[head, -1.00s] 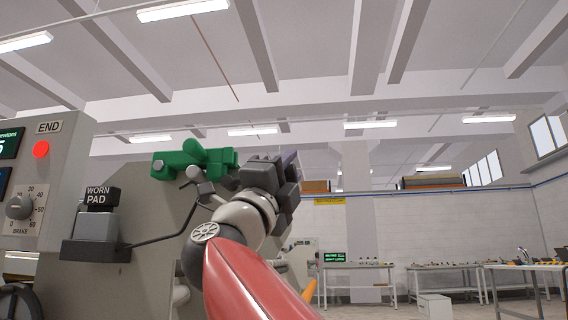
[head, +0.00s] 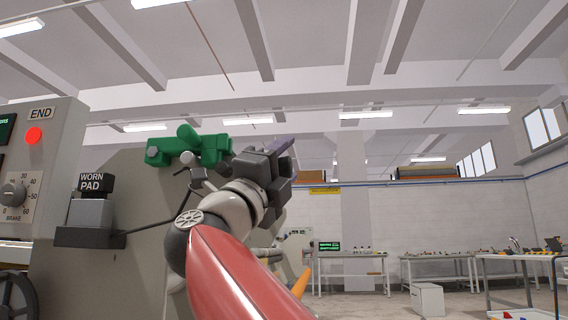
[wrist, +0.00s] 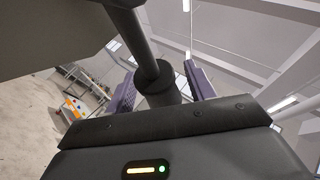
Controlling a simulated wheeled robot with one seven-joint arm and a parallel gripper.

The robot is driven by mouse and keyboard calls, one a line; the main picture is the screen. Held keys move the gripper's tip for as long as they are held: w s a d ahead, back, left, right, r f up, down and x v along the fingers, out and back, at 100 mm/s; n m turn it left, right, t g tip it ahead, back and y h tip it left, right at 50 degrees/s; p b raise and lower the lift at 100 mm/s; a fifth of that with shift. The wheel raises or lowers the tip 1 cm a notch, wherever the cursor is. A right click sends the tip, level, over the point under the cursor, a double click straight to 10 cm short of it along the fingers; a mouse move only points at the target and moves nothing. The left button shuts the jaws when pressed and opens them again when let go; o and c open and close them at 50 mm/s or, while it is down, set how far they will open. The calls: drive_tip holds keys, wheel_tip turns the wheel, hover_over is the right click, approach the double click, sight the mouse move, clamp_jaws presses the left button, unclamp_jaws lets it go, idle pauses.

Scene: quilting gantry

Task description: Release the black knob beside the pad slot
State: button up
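A black knob (wrist: 166,88) on a dark rod (wrist: 138,35) stands between my gripper's two purple fingers in the wrist view. My gripper (wrist: 160,88) looks open around it, with a gap on the left side of the knob; contact on the right side is hard to judge. In the head view my gripper (head: 284,148) is at the end of the arm, right of the green clamp-like part, and its own body hides the knob. The pad slot (head: 88,237) is a dark holder under a "WORN PAD" label (head: 95,183), with a grey block (head: 90,212) in it.
The grey machine panel (head: 55,160) with a red button (head: 33,136) and brake dial (head: 14,193) fills the left. The green part (head: 188,148) is close to my gripper.

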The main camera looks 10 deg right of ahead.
drive_tip(key=b+v, duration=0.1)
drive_tip(key=v, duration=0.6)
drive_tip(key=shift+s+a+f+b, duration=0.2)
drive_tip(key=shift+a+f+b, duration=0.05)
drive_tip(key=shift+b, duration=0.1)
idle(0.4)
